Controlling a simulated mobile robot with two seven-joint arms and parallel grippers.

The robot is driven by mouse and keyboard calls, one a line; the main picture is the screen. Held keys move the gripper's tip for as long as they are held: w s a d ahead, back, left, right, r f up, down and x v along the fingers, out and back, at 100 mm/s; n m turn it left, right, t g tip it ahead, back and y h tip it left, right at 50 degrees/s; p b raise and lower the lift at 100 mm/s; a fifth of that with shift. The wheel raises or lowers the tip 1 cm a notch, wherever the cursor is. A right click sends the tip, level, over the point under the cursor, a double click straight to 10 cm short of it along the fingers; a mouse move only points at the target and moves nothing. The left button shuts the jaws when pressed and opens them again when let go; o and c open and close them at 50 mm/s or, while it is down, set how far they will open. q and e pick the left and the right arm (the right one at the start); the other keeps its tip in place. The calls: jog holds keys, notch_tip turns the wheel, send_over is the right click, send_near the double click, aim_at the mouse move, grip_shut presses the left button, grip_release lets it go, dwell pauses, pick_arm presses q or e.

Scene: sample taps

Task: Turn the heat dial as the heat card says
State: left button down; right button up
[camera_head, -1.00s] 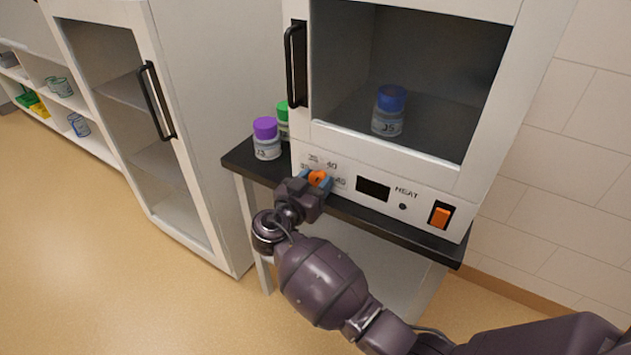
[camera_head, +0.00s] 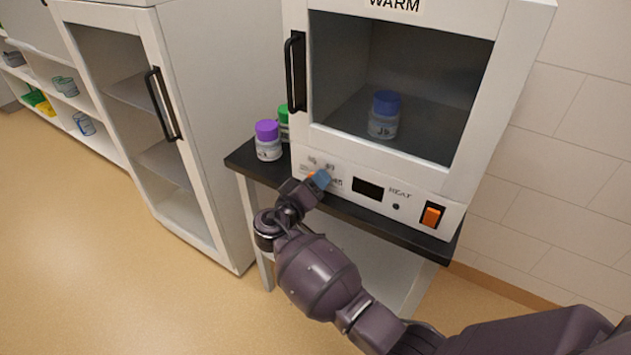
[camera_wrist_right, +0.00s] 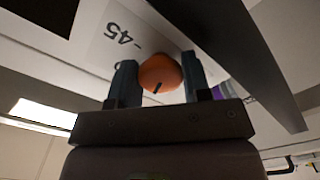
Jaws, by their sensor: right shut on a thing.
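The orange heat dial (camera_wrist_right: 160,74) sits on the front panel of the white warming cabinet (camera_head: 393,172), with a dark pointer line on its face. In the right wrist view my right gripper (camera_wrist_right: 155,85) has one finger on each side of the dial and is shut on it. A printed "45" shows beside the dial there. In the head view my right gripper (camera_head: 318,179) covers most of the dial and part of its scale. A dark display (camera_head: 367,189) and the word HEAT are right of it. No heat card is readable. My left gripper is not in view.
A blue-capped jar (camera_head: 384,115) stands inside the cabinet behind its window. A purple-capped jar (camera_head: 268,141) and a green-capped jar (camera_head: 284,121) stand left of it on the black tabletop (camera_head: 262,172). An orange switch (camera_head: 432,214) is at the panel's right.

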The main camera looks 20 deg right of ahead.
jog(key=shift+r+n, duration=0.2)
jog(key=shift+n, duration=0.8)
jog(key=o, duration=0.7)
jog(key=shift+o, duration=0.9)
jog(key=shift+f, duration=0.15)
